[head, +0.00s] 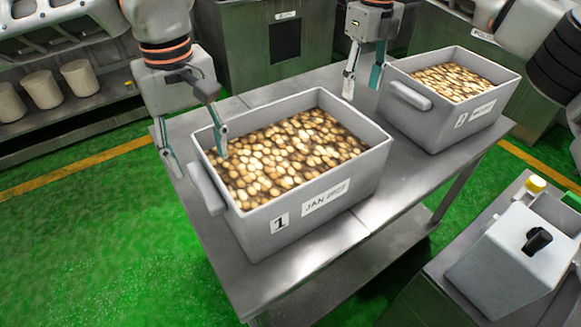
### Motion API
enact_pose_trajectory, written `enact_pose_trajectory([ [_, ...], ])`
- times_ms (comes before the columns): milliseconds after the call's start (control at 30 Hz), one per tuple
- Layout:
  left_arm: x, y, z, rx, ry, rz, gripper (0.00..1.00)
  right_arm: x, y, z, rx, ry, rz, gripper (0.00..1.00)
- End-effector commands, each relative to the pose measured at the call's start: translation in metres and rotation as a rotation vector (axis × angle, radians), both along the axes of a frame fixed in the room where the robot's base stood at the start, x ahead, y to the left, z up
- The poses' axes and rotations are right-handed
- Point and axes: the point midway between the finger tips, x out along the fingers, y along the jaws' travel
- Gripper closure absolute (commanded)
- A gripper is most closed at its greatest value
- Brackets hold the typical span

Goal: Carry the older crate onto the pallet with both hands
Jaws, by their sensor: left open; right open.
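A grey crate (262,228) full of brown-and-tan rounded pieces stands on the steel table (330,258). My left gripper (198,157) is open at the left crate's left wall, one finger over the inside and one outside. My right gripper (361,88) is open and empty, between the two crates near the right crate's left wall. Whether either gripper touches a crate I cannot tell. No pallet shows.
A grey bench at the lower right holds a box with a black handle (537,240) and a yellow-capped container (536,183). Pale cylinders (42,89) stand on a shelf at the left. Green floor is clear at the lower left.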

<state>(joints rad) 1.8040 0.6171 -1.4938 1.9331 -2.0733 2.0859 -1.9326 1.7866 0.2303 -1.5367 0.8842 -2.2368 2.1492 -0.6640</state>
Motion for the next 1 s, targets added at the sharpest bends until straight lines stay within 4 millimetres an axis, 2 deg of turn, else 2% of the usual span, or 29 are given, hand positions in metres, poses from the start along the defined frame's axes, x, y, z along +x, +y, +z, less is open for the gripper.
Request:
enact_pose_trajectory([
  [200,0.0,0.0,0.002,-0.001,-0.002,-0.001,0.51,0.0,0.0,0.002,0.001,-0.002,0.001,0.51],
  [333,-0.001,-0.001,-0.005,-0.002,0.001,-0.001,0.51,0.0,0.001,-0.005,0.002,0.001,0.002,0.51],
  [733,-0.001,-0.001,-0.059,-0.003,0.003,-0.002,0.51,-0.001,0.001,-0.059,0.002,0.0,0.002,0.51],
  [1000,-0.001,-0.001,-0.076,-0.003,-0.001,0.0,0.51,-0.001,0.001,-0.076,0.002,-0.001,0.002,0.51],
])
